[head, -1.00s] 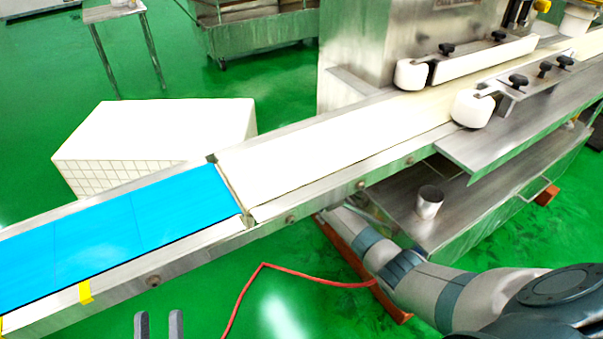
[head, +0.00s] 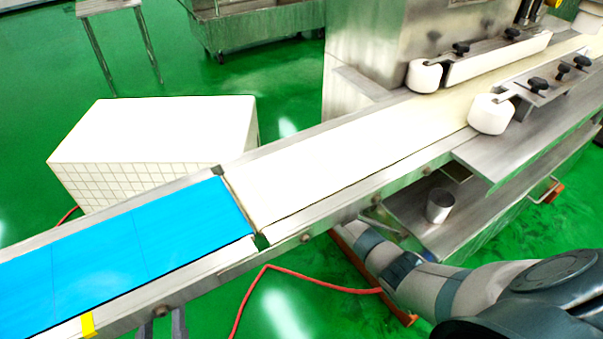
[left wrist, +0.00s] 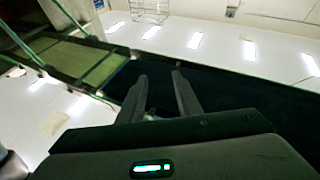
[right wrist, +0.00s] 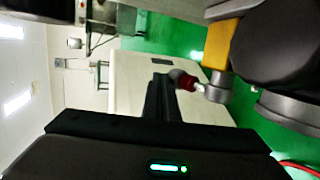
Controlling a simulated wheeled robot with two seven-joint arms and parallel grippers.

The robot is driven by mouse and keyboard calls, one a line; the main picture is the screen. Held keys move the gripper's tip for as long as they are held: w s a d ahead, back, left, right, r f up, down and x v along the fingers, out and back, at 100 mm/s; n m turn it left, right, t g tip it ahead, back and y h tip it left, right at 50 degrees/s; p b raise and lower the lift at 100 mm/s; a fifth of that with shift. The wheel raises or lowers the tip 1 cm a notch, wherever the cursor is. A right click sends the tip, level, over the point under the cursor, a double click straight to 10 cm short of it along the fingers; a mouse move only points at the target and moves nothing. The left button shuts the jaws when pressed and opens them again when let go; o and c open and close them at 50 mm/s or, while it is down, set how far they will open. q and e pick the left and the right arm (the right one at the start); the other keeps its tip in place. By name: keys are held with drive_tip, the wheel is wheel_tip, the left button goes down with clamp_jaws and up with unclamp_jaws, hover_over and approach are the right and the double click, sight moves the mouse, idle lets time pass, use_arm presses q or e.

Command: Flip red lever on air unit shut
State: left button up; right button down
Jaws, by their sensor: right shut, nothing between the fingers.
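In the right wrist view, the red lever (right wrist: 183,79) sticks out from a silver fitting (right wrist: 213,90) of the air unit, beside its yellow block (right wrist: 220,42) and dark housings. My right gripper (right wrist: 160,82) is shut and empty, its fingertips just left of the lever. I cannot tell whether they touch it. The head view does not show the air unit or my right gripper; my right arm reaches under the conveyor. My left gripper (left wrist: 160,82) is open and empty; in the head view its fingertips (head: 163,328) show at the conveyor's front edge.
The conveyor with blue belt (head: 120,240) and white belt (head: 330,165) crosses the head view. A metal cup (head: 440,205) stands on the lower shelf. A red hose (head: 300,285) lies on the green floor. A white tiled block (head: 160,140) stands behind the conveyor.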

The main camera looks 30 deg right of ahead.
use_arm(q)
drive_tip(key=shift+s+a+r+t+b, duration=0.15)
drive_tip(key=shift+s+r+t, duration=0.1)
drive_tip(key=shift+r+t, duration=0.25)
drive_tip(key=shift+s+a+r+t+b, duration=0.1)
drive_tip(key=shift+s+r+t, duration=0.2)
drive_tip(key=shift+r, duration=0.25)
drive_tip(key=shift+s+a+r+t+b, duration=0.1)
drive_tip(key=shift+s+r+t+b, duration=0.1)
drive_tip(key=shift+r+t, duration=0.3)
use_arm(e)
drive_tip(key=shift+w+f, duration=0.45)
drive_tip(key=shift+f, duration=0.05)
use_arm(q)
drive_tip(key=shift+r, duration=0.1)
use_arm(e)
drive_tip(key=shift+s+r, duration=0.1)
drive_tip(key=shift+s, duration=0.05)
